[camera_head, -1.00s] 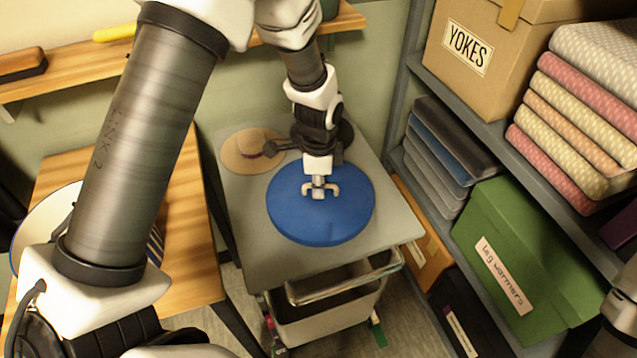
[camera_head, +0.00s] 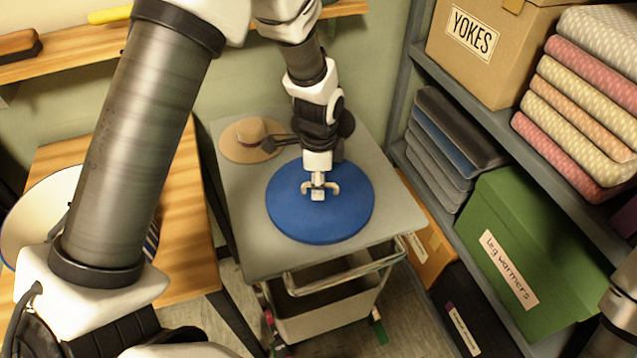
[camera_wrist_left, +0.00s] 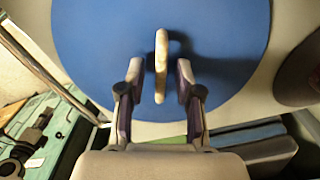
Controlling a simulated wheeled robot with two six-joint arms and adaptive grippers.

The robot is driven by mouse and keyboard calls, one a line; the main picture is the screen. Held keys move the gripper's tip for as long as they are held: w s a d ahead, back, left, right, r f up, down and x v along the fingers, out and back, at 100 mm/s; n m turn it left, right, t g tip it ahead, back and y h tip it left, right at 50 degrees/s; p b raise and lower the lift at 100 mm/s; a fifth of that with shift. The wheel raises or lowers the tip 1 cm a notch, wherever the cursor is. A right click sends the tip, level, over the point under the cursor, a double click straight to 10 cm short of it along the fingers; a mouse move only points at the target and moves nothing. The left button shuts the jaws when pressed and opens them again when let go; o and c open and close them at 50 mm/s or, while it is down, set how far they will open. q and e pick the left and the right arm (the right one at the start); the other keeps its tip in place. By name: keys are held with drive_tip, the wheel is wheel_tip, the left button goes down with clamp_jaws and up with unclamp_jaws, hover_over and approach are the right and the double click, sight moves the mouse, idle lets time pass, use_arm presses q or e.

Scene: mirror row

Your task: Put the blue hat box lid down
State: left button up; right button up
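The blue hat box lid (camera_head: 295,217) is a round blue disc lying flat on the grey top of a trolley (camera_head: 255,262). It also fills much of the left wrist view (camera_wrist_left: 90,50). A pale bar handle (camera_wrist_left: 161,65) stands at its middle. My left gripper (camera_head: 320,186) is above the lid's centre and points down. In the left wrist view its two fingers (camera_wrist_left: 157,92) stand apart on either side of the handle, with blue showing in both gaps. My right gripper is out of view.
A shelf unit on the right holds a YOKES box (camera_head: 485,55), folded cloths (camera_head: 580,110) and a green box (camera_head: 530,255). A wooden table (camera_head: 185,230) stands left. The trolley's front corners are clear.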

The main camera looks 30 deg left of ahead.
use_arm(q)
wheel_tip(320, 180, up, 12)
drive_tip(key=shift+f, duration=0.25)
